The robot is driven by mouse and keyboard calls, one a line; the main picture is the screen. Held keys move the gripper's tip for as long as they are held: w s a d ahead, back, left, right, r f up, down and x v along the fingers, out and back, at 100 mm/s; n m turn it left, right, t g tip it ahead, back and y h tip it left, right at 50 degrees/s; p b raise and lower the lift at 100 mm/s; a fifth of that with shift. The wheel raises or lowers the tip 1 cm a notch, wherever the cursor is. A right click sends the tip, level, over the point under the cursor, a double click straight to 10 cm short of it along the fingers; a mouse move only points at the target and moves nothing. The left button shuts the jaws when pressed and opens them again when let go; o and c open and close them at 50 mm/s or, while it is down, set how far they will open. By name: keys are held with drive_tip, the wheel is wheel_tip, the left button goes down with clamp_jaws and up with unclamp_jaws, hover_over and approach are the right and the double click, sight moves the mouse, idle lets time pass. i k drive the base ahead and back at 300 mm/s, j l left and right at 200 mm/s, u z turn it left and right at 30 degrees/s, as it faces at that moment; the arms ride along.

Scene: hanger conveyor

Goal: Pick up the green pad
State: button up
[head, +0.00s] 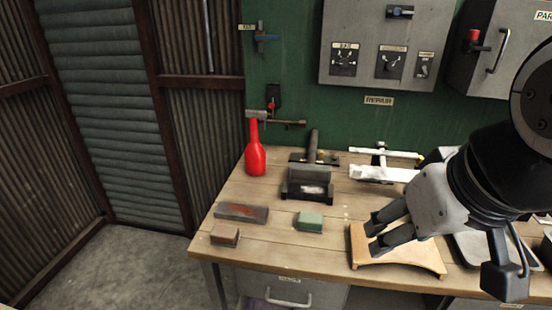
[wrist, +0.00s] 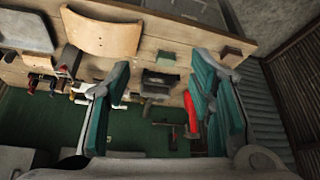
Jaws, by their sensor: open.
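The green pad (head: 310,222) is a small block with a green top, lying flat on the wooden workbench (head: 330,237) near its front edge. In the wrist view the pad (wrist: 166,57) looks small and dark, between my two fingers and beyond their tips. My gripper (head: 372,234) is open and empty, to the right of the pad in the head view. It is over the curved wooden board (head: 410,258), apart from the pad.
A brown block (head: 225,235) and a grey bar with a reddish mark (head: 241,212) lie left of the pad. A black vise-like tool (head: 308,182) and a red bottle (head: 255,155) stand behind. Control boxes (head: 385,45) hang on the green wall.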

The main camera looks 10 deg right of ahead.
sight(308, 222)
drive_tip(key=i+z, duration=0.25)
drive_tip(key=z, duration=0.25)
drive_tip(key=i+j+z, duration=0.1)
drive_tip(key=z, duration=0.4)
drive_tip(key=i+j, duration=0.05)
drive_tip(key=i, duration=0.05)
